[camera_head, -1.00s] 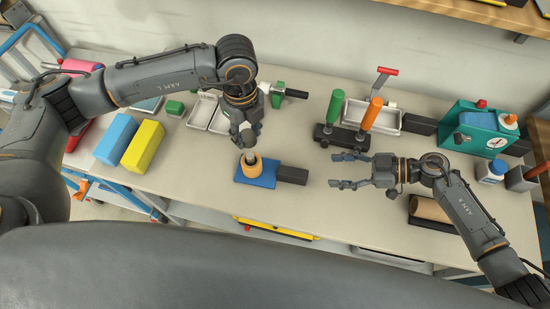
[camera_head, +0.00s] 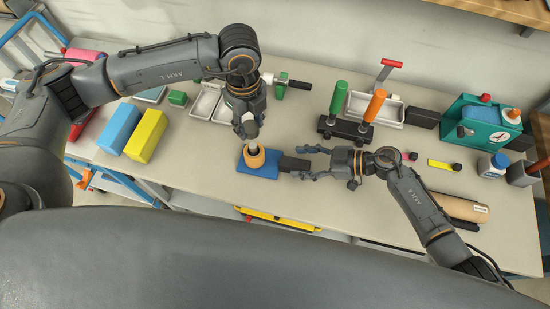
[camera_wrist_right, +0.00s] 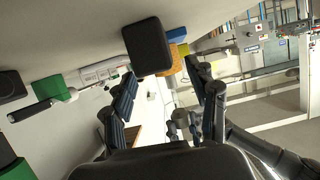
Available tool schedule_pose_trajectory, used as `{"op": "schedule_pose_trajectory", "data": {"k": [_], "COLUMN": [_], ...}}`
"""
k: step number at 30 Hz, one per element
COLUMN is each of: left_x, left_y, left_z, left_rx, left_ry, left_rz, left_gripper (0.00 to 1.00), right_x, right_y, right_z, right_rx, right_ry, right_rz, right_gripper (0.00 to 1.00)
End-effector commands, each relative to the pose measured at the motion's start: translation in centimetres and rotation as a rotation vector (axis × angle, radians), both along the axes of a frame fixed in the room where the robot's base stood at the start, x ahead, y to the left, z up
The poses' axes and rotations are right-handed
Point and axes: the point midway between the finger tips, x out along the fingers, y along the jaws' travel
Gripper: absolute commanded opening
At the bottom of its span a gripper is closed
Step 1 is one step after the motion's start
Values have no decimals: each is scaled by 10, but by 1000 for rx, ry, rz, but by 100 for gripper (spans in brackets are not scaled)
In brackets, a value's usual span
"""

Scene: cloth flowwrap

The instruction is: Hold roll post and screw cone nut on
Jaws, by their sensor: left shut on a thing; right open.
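An orange roll (camera_head: 257,159) sits on a blue base (camera_head: 262,170), with a dark block (camera_head: 295,164) at the base's right end. My left gripper (camera_head: 248,136) is directly above the roll, shut on what looks like the roll's post; its fingers hide most of that post. My right gripper (camera_head: 308,163) is open and empty, its fingertips close to the dark block's right end. In the right wrist view the dark block (camera_wrist_right: 148,46) shows beyond the open fingers (camera_wrist_right: 162,88). I cannot pick out the cone nut for certain.
A black stand with a green handle (camera_head: 339,97) and an orange handle (camera_head: 375,104) stands behind my right gripper. A teal box (camera_head: 486,132) and a brown cylinder (camera_head: 458,207) are at right. Blue (camera_head: 118,128) and yellow (camera_head: 146,135) blocks are at left.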

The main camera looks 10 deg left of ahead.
Motion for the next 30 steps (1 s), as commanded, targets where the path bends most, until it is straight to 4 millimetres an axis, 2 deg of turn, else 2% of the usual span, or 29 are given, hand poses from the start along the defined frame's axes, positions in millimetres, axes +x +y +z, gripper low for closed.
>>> {"op": "schedule_pose_trajectory", "data": {"k": [4,14,17,23,30], "left_x": [0,0,0,0,0], "left_y": [0,0,0,0,0], "left_z": [0,0,0,0,-2], "left_rx": [0,0,0,0,0], "left_ry": [0,0,0,0,0], "left_rz": [0,0,0,0,0], "left_gripper": [17,17,17,17,17], "right_x": [0,0,0,0,0], "right_y": [11,13,13,13,13], "right_z": [-4,-5,-5,-5,-5], "right_rx": [1,-1,-1,0,0], "right_ry": [0,-1,-1,-1,-1], "right_rz": [-1,-1,-1,-1,0], "right_gripper": [58,58,42,1,0]}}
